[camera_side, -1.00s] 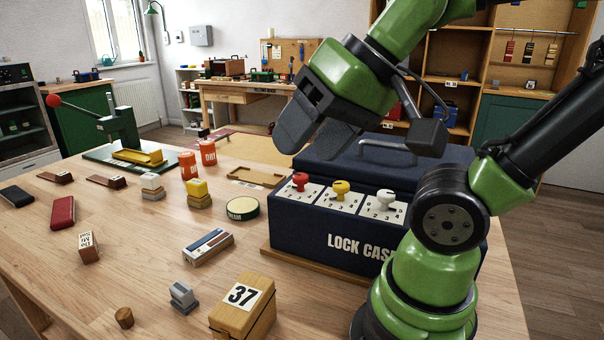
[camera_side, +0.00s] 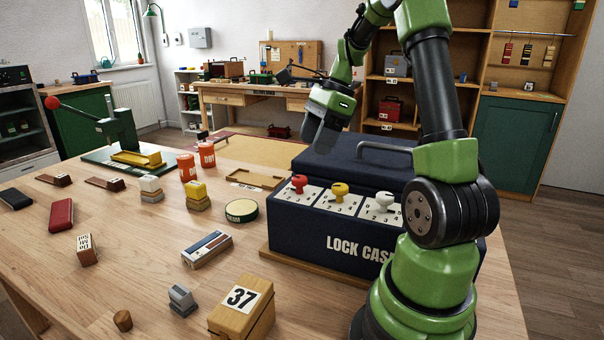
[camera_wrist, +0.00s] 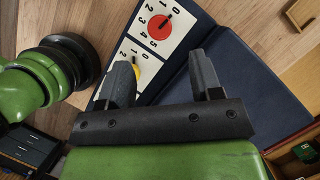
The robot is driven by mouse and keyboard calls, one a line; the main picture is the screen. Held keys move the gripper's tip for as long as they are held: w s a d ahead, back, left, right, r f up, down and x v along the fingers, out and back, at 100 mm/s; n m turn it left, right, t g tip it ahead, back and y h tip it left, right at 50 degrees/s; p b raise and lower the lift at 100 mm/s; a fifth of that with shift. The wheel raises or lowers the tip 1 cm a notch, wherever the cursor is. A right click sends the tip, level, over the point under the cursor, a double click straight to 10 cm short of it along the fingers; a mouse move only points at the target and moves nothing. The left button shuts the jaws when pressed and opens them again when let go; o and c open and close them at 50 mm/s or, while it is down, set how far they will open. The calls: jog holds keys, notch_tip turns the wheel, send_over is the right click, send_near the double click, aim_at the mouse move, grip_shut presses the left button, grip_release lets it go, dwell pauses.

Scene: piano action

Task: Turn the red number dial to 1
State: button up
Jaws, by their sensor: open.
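The red number dial (camera_side: 299,183) is the leftmost of three dials on the dark blue lock case (camera_side: 300,230). My gripper (camera_side: 318,138) is open and empty, above the lid of the case and apart from the red dial. In the wrist view its two fingers (camera_wrist: 160,78) are spread, with the red dial beyond them and the left finger partly covering the yellow dial (camera_wrist: 137,70).
The yellow dial (camera_side: 340,188) and white dial (camera_side: 383,202) stand right of the red one. The lid handle (camera_side: 385,150) rises behind them. A green round tin (camera_side: 242,210) and yellow blocks (camera_side: 198,195) lie left of the case.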

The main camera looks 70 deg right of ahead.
aim_at(300, 177)
jog(key=x, duration=0.7)
jog(key=shift+w+a+f, duration=0.1)
jog(key=shift+a+f, duration=0.05)
jog(key=shift+f, duration=0.2)
jog(key=c, duration=0.9)
jog(key=shift+n, duration=0.4)
jog(key=n+g, duration=0.1)
jog(key=n, duration=0.2)
jog(key=shift+w+n+y, duration=0.1)
jog(key=shift+n+y, duration=0.2)
jog(key=shift+y, duration=0.1)
jog(key=shift+w+n+g, duration=0.1)
jog(key=shift+n+g, duration=0.8)
jog(key=shift+n, duration=0.8)
jog(key=shift+y, duration=0.3)
